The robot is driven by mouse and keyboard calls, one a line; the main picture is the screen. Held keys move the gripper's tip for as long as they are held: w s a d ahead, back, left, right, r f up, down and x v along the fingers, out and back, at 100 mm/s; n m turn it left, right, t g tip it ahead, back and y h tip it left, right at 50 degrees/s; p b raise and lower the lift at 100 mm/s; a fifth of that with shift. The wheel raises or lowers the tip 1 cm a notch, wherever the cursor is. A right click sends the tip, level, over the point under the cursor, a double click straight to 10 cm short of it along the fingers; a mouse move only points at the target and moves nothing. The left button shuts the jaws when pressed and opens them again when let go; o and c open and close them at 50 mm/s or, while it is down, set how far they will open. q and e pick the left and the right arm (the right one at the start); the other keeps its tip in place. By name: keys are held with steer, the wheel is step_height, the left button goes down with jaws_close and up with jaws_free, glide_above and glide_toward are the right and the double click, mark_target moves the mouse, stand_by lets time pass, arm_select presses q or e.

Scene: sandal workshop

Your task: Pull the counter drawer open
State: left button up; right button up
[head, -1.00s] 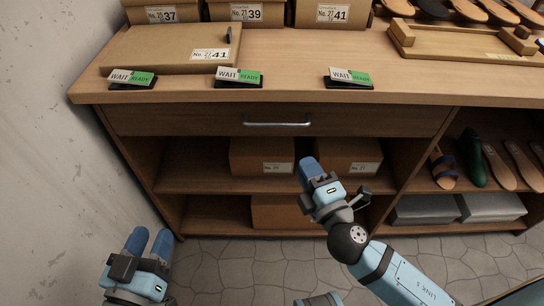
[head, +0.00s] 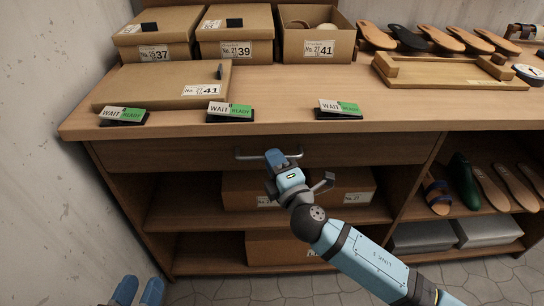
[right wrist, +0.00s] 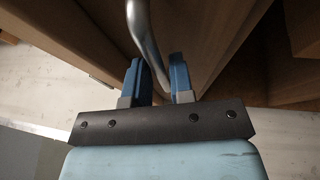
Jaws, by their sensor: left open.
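The counter drawer (head: 370,153) is a wide wooden front under the counter top, and it looks closed. Its metal bar handle (head: 315,152) is at the middle of the front. In the right wrist view the handle (right wrist: 143,35) runs down between the two blue fingers (right wrist: 160,75), which stand apart with a gap around the bar. Contact cannot be made out. My left gripper (head: 138,290) is open and empty at the lower left, away from the drawer, and partly cut off by the picture's edge.
The counter top (head: 280,102) holds shoe boxes (head: 236,38), a flat box (head: 150,90), several WAIT/READY signs (head: 230,112) and a wooden tray (head: 450,72). Open shelves below hold boxes (head: 350,190) and soles. A wall (head: 50,60) stands close at left.

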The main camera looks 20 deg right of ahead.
arm_select(q)
steer(key=shift+r, duration=0.1)
arm_select(e)
steer(key=shift+w+a+r, duration=0.1)
steer(key=shift+w+r, duration=0.05)
steer(key=shift+w, duration=0.5)
jaws_close()
steer(key=shift+s, duration=0.1)
